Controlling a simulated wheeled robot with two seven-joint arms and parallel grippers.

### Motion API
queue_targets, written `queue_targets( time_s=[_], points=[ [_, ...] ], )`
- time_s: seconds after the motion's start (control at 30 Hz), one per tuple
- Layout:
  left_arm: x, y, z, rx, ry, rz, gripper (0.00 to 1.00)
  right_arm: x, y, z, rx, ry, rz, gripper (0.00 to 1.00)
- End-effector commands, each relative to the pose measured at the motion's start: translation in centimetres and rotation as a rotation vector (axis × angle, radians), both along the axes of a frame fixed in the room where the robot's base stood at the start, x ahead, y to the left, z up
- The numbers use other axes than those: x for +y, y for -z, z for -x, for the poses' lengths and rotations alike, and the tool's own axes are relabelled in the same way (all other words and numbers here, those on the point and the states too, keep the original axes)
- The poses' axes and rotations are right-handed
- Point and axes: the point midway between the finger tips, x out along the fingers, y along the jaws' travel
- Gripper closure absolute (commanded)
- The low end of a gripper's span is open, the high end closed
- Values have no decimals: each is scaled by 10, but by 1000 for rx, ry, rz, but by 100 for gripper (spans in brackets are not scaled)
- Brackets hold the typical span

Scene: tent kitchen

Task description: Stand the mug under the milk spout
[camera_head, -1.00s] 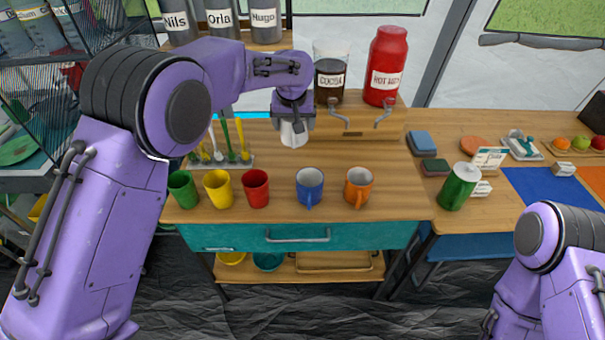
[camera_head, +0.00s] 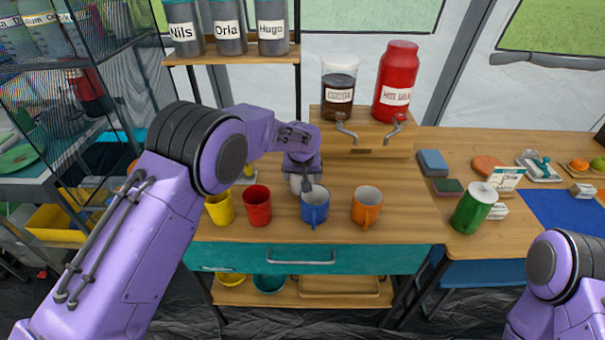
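A blue mug (camera_head: 315,208) and an orange mug (camera_head: 366,207) stand upright at the front of the wooden counter, with a red mug (camera_head: 257,207) and a yellow mug (camera_head: 220,208) to their left. The red dispenser, apparently labelled hot milk (camera_head: 400,70), stands on a wooden stand, its grey milk spout (camera_head: 395,131) over an empty patch of counter. My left gripper (camera_head: 304,186) is low at the blue mug's back rim. Its fingertips are partly hidden; I cannot tell whether they touch or grip the mug. My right gripper is out of view.
The cocoa dispenser (camera_head: 339,88) and its spout (camera_head: 345,131) are left of the milk. A green can (camera_head: 473,208) and two sponges (camera_head: 433,163) are to the right. The counter between the mugs and the stand (camera_head: 372,152) looks clear.

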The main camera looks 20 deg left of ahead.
Motion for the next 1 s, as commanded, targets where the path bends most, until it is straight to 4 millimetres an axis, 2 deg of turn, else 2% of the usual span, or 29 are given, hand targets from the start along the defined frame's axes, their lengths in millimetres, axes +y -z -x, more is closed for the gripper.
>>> queue_targets(
  time_s=[0.3,0.33,0.37,0.67,0.77,1.0],
  points=[
    [0,3,-1,-2,0,0,46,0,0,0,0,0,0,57],
    [0,3,-1,-2,0,0,10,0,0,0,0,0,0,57],
    [0,3,-1,-2,0,0,0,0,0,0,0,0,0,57],
    [0,-3,-1,-4,-1,0,0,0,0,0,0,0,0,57],
    [-1,-18,5,-6,0,-1,0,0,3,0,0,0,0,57],
    [-7,-76,29,-6,-1,0,0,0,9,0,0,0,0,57]
  ],
)
